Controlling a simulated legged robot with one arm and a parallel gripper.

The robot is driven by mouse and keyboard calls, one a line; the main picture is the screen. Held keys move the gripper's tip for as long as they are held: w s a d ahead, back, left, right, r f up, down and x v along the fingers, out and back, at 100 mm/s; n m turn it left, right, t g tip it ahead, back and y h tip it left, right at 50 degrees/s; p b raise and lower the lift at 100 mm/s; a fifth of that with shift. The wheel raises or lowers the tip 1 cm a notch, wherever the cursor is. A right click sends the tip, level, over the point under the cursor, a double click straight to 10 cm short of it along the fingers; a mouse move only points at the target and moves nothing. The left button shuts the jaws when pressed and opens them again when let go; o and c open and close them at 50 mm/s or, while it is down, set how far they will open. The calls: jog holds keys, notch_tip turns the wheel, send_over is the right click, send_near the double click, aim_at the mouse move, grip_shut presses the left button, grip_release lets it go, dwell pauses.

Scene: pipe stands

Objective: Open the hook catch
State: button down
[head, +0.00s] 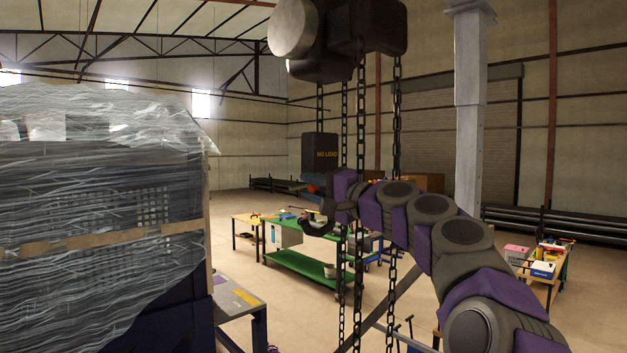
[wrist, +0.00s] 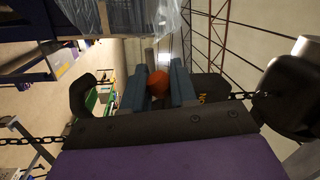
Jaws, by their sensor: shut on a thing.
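The hook block (head: 320,153), a dark box marked "NO LOAD", hangs on a chain in the middle of the head view. An orange part of the hook (head: 313,188) shows just below it. In the wrist view the orange hook part (wrist: 158,82) lies between the two blue fingers of my gripper (wrist: 160,92). My gripper (head: 322,180) reaches in from the right, beneath the block, and is shut on this orange part. Part of the block (wrist: 208,92) with its lettering shows beside the right finger. The catch itself cannot be made out in either view.
Dark chains (head: 397,120) hang from the hoist (head: 340,30) and pass close to my arm. A plastic-wrapped load (head: 90,200) fills the left. A green cart (head: 300,265) and work tables stand behind. Open floor lies between them.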

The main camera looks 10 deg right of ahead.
jog(key=r+m+p, duration=0.1)
jog(key=m+p, duration=0.1)
jog(key=r+m+p, duration=0.1)
jog(key=p, duration=0.1)
jog(key=shift+w+d+m+t, duration=0.1)
jog(key=shift+m+t, duration=0.3)
jog(key=shift+d+m+h+p, duration=0.1)
jog(key=shift+m+h+p, duration=0.2)
jog(key=shift+m+p, duration=0.1)
jog(key=shift+w, duration=0.1)
jog(key=c, duration=0.9)
grip_release()
jog(key=shift+w, duration=0.1)
jog(key=shift+d, duration=0.1)
jog(key=shift+b+v, duration=0.95)
jog(key=shift+v, duration=7.8)
